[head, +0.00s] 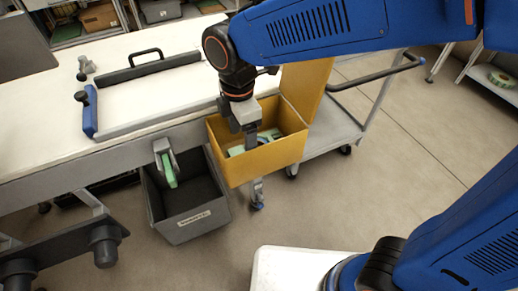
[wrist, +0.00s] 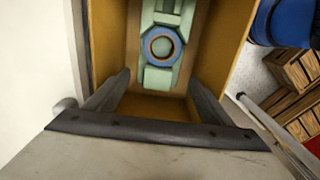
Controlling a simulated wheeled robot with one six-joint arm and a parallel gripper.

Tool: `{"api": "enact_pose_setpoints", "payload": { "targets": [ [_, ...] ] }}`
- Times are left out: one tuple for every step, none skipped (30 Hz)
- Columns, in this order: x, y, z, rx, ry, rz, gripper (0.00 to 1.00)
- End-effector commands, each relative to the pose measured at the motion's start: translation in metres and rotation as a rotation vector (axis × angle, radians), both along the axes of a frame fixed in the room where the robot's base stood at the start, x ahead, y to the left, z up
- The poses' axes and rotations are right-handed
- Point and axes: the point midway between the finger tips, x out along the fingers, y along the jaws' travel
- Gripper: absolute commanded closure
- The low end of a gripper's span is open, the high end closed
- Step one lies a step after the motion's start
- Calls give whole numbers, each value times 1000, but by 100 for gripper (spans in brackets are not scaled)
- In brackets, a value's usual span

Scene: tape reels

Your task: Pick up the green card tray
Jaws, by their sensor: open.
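A pale green piece (wrist: 157,77), which looks like the green card tray, lies inside an open yellow box (head: 262,167). A blue ring (wrist: 173,46) with an orange inner edge sits on it in the wrist view. In the head view only green parts (head: 236,151) show over the box wall, partly hidden by my gripper. My gripper (head: 243,128) points down at the box, its jaws open and empty. In the wrist view my two fingers (wrist: 158,92) are spread, with the green piece ahead between them. I cannot tell how far below the fingertips it is.
The box's raised lid (head: 305,88) stands at its back right, by a grey cart (head: 335,138). A dark grey bin (head: 187,207) sits left of the box, with a green-handled item (head: 168,168) above it. A white table (head: 150,98) fills the left.

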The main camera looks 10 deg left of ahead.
Motion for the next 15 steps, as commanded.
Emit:
{"api": "enact_pose_setpoints", "payload": {
  "targets": [
    [0, 0, -3, -1, 1, 0, 25],
    [0, 0, -5, -2, 1, 0, 25],
    [1, 0, -8, -2, 2, 0, 25],
    [1, 0, -12, -2, 2, 0, 25],
    [2, 0, -16, -2, 2, 0, 25],
    [2, -1, -22, -4, 2, -1, 25],
    [2, -1, -26, -4, 2, -1, 25],
    [3, -1, -30, -2, 2, -1, 25],
    [3, -1, -36, -2, 2, -1, 25],
    [3, -1, -39, -2, 2, 0, 25],
    [3, -1, -42, -2, 1, 0, 25],
    [3, -1, -46, -2, 1, 0, 25],
    [3, -1, -48, -2, 2, 0, 25],
    [3, -1, -50, -2, 1, 0, 25],
    [3, -1, -52, -2, 1, 0, 25]
  ]
}}
